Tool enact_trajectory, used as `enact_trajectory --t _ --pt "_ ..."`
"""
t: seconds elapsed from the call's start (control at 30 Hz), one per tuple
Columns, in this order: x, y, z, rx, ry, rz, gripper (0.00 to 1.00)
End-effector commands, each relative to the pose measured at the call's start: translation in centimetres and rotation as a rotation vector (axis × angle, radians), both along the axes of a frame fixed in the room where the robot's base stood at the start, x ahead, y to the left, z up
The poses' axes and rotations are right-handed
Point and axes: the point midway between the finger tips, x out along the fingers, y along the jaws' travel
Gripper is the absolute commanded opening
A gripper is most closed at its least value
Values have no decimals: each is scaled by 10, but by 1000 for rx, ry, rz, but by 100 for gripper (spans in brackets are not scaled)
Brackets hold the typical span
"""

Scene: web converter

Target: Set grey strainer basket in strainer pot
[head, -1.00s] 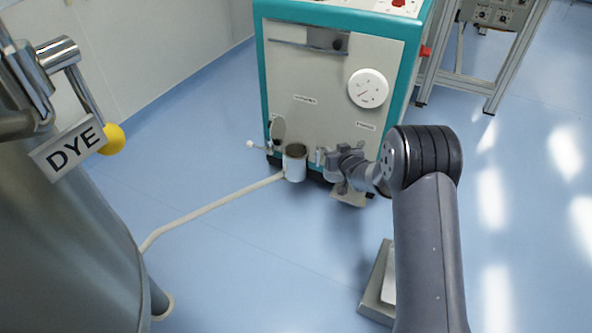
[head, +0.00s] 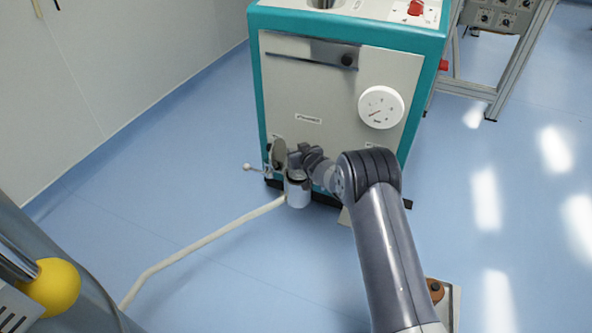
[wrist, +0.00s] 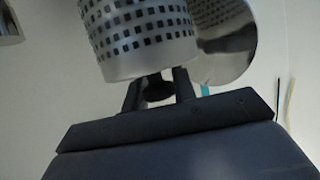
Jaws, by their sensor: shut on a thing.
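The strainer pot (head: 298,192) is a light grey metal cylinder low on the front of the teal-edged machine. My gripper (head: 298,158) is right over the pot's mouth in the head view. In the wrist view my gripper's two dark fingers (wrist: 160,88) are shut on the grey strainer basket (wrist: 138,35), a metal cylinder with rows of square holes. The head view shows the basket poorly, as my gripper covers it, so I cannot tell how far it is inside the pot. A round metal lid (head: 278,154) stands open behind the pot.
The machine (head: 330,110) has a white dial (head: 381,107) on its front. A pale hose (head: 200,243) runs from the pot across the floor to the lower left. A yellow ball knob (head: 52,286) is at lower left. The blue floor (head: 250,290) in front is largely clear.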

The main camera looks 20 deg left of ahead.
Motion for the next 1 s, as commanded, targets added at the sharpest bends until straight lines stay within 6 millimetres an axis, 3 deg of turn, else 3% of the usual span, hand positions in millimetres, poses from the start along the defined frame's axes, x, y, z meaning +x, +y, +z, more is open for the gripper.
enact_trajectory --t 0.37,1.0 --pt "0 0 -53 0 -1 0 0" --pt "0 0 -66 0 -1 0 0"
